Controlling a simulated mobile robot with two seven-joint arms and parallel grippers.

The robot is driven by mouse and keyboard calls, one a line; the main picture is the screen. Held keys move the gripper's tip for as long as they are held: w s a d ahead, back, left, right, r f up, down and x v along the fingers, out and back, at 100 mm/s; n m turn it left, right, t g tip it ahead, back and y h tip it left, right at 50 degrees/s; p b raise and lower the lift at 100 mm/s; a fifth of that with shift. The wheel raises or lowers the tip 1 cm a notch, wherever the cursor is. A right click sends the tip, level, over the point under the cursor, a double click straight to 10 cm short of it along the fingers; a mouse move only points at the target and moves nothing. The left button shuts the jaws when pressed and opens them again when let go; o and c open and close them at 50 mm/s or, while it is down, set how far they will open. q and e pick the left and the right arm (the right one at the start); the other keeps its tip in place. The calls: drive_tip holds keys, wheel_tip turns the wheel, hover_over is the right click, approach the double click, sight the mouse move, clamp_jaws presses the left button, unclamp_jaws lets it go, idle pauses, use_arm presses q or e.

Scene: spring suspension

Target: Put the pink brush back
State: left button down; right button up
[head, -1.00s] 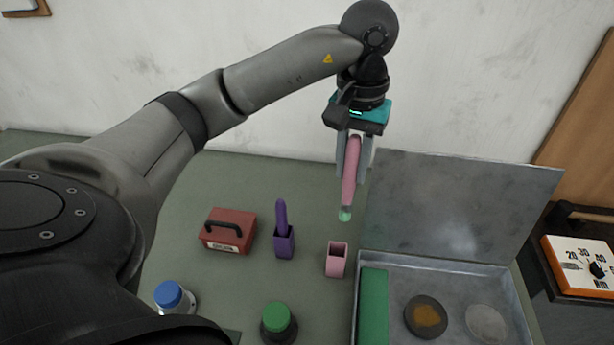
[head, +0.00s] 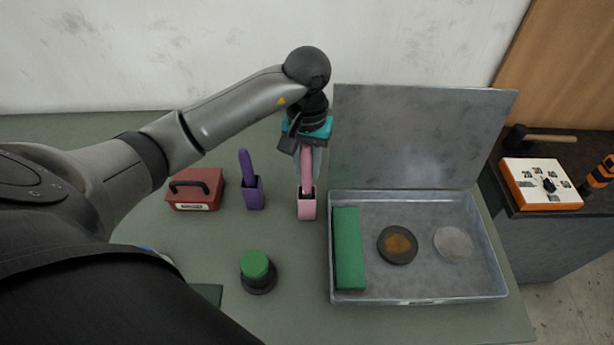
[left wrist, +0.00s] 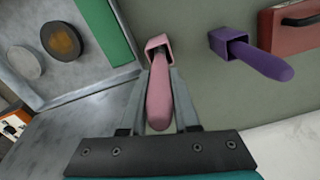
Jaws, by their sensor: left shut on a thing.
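My left gripper (head: 306,160) is shut on the pink brush (head: 307,165), which hangs with its handle up and its lower end down at the pink holder (head: 307,208). In the left wrist view the pink brush (left wrist: 159,95) lies between the fingers (left wrist: 160,88), and its tip reaches into the mouth of the pink holder (left wrist: 157,42). How deep the tip sits inside is hidden. The holder stands upright on the green table. My right gripper is not in view.
A purple brush in its purple holder (head: 253,194) stands just left of the pink one. A red box (head: 195,190) is further left. An open metal case (head: 418,297) with a raised lid (head: 420,135) is close on the right. A green-topped jar (head: 256,267) stands in front.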

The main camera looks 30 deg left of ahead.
sight(307, 180)
use_arm(q)
drive_tip(key=shift+f, duration=2.2)
drive_tip(key=shift+f, duration=0.2)
drive_tip(key=c, duration=0.7)
unclamp_jaws()
drive_tip(key=shift+o, duration=0.2)
drive_tip(key=shift+r, duration=0.15)
wheel_tip(307, 180, up, 12)
drive_tip(key=shift+r+b, duration=0.1)
drive_tip(key=shift+b, duration=0.3)
